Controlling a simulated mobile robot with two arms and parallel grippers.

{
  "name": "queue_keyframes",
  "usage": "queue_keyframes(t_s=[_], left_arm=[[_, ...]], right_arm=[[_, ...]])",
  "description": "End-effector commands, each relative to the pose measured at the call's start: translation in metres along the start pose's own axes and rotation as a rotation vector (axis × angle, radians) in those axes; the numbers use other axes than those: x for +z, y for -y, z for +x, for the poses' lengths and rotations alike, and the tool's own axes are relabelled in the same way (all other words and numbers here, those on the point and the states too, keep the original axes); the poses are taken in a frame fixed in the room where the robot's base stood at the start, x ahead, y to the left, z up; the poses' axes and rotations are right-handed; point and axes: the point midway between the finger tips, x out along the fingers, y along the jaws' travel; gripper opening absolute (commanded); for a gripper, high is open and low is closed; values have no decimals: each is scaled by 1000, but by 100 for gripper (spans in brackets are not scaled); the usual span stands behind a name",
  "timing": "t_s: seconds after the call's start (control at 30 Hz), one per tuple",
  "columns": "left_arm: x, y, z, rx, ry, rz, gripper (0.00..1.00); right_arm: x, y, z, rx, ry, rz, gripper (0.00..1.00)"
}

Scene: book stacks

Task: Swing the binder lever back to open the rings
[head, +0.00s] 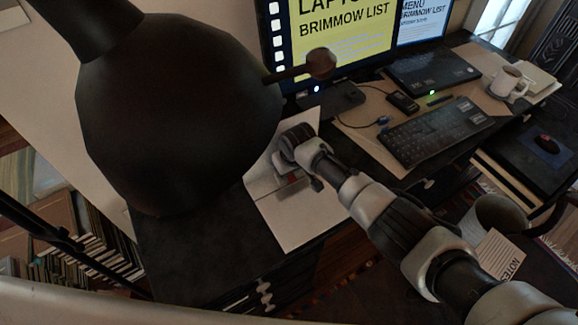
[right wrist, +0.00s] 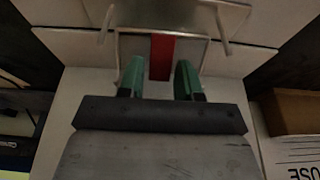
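The binder (head: 293,222) lies open on the dark desk, its pale pages also filling much of the right wrist view (right wrist: 62,110). Its metal ring mechanism (right wrist: 130,48) has two curved prongs. A red lever (right wrist: 161,57) stands at the mechanism's near edge. My right gripper (right wrist: 160,75) is open, with one green fingertip on each side of the red lever. Small gaps seem to show beside the lever; I cannot tell whether either finger touches it. In the head view my right arm reaches over the binder and hides part of it. My left gripper is not in view.
A large dark lamp (head: 175,115) looms left of the binder, its knob sticking out to the right. Monitors (head: 335,40), a keyboard (head: 432,130) and a mug (head: 507,83) stand at the back right.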

Motion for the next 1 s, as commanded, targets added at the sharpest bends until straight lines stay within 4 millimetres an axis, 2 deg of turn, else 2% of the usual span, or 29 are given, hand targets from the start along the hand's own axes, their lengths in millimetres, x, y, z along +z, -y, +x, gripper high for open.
queue_keyframes(t_s=[0.17,0.43,0.7,0.83,1.0], left_arm=[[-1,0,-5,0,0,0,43],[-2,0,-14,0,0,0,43],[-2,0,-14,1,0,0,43],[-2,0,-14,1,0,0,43],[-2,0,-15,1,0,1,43]], right_arm=[[0,0,-12,-1,-1,0,34],[0,0,-55,0,-3,0,34],[0,0,-94,0,-2,0,34],[0,0,-104,0,-1,1,34],[0,0,-108,0,1,1,34]])
